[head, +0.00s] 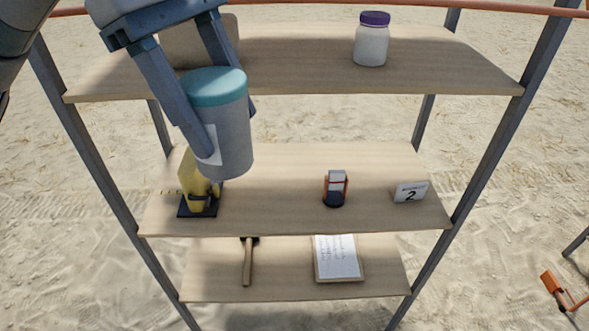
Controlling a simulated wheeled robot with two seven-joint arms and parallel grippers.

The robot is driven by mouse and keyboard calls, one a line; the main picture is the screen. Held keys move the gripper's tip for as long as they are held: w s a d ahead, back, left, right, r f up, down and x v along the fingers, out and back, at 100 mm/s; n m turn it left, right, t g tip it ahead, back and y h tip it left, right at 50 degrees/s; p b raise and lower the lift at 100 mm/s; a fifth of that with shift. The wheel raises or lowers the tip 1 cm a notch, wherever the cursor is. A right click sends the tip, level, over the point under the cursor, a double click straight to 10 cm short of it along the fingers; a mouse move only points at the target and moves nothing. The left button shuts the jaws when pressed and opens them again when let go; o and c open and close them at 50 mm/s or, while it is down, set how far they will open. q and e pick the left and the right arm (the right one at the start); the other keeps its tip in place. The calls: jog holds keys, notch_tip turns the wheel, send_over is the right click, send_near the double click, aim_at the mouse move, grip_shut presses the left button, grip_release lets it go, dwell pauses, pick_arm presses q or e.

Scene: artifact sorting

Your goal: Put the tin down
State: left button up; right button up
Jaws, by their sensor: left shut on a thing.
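A grey tin (226,137) with a teal lid and a pale label hangs upright, slightly tilted, in front of the shelf rack. My left gripper (219,122) reaches down from the upper left and is shut on the tin, one finger on each side. The tin overlaps the top shelf's front edge and the left part of the middle shelf (290,185) in the picture. It appears held in the air; its bottom shows no clear contact with a shelf. My right gripper is not in view.
A jar with a purple lid (371,42) stands on the top shelf (300,75). The middle shelf holds a yellow object on a black base (198,195), a small orange-and-black item (336,188) and a "2" card (410,192). A hammer (248,262) and clipboard (338,258) lie below.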

pick_arm(q)
jog(key=w+a+f+m+y, duration=0.1)
jog(key=a+f+m, duration=0.3)
jog(key=f, duration=0.6)
jog(key=w+a+f+m+g+y, duration=0.1)
jog(key=a+f+m, duration=0.3)
jog(key=f, duration=0.7)
jog(key=w+a+f+m+g+y, duration=0.1)
jog(key=a+f+m, duration=0.3)
jog(key=f, duration=0.7)
jog(key=shift+a+f+m+y, duration=0.2)
jog(key=shift+a+m+y, duration=0.05)
jog(key=shift+m+y, duration=0.3)
jog(key=shift+w, duration=0.1)
